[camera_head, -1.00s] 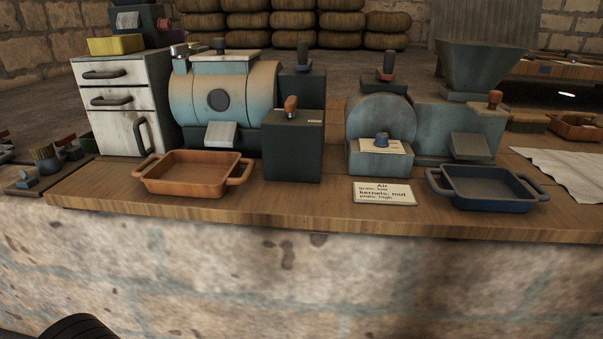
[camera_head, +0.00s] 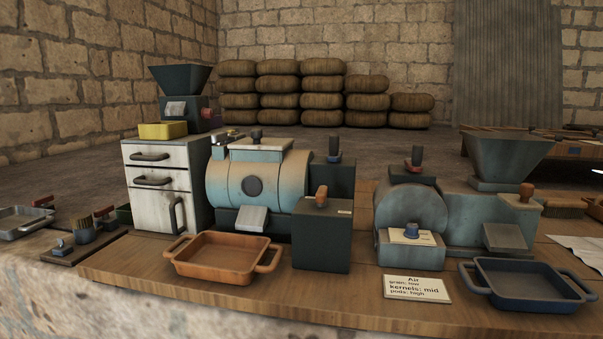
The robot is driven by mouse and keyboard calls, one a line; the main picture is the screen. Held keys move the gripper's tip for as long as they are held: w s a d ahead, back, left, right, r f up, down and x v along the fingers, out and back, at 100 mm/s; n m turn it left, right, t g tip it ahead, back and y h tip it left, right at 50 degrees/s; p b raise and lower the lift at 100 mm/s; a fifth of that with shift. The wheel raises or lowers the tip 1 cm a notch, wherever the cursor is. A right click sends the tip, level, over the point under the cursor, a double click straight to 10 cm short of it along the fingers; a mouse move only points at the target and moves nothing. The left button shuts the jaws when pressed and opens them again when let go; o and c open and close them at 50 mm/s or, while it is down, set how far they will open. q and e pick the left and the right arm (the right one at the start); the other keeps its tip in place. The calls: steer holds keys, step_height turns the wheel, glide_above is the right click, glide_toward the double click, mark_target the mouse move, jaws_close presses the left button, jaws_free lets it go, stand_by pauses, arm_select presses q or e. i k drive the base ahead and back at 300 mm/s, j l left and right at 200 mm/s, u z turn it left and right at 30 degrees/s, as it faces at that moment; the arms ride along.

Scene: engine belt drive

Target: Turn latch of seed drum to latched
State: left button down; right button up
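A grey chute (camera_head: 251,219) sticks out below the drum. Neither of my grippers is in view.
An orange tray (camera_head: 215,273) stands before the drum, and a dark box with an orange-topped lever (camera_head: 321,238) at its right. A white drawer cabinet (camera_head: 160,205) stands at its left. A grey blower-like machine (camera_head: 412,212), a card (camera_head: 417,289) and a blue tray (camera_head: 527,292) are further right.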

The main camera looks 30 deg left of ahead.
mark_target(220, 138)
steer(key=u, duration=1.25)
steer(key=i+j+z, duration=0.15)
steer(key=j, duration=0.2)
steer(key=i+j+u, duration=0.1)
steer(key=i+j, duration=0.05)
steer(key=i, duration=0.05)
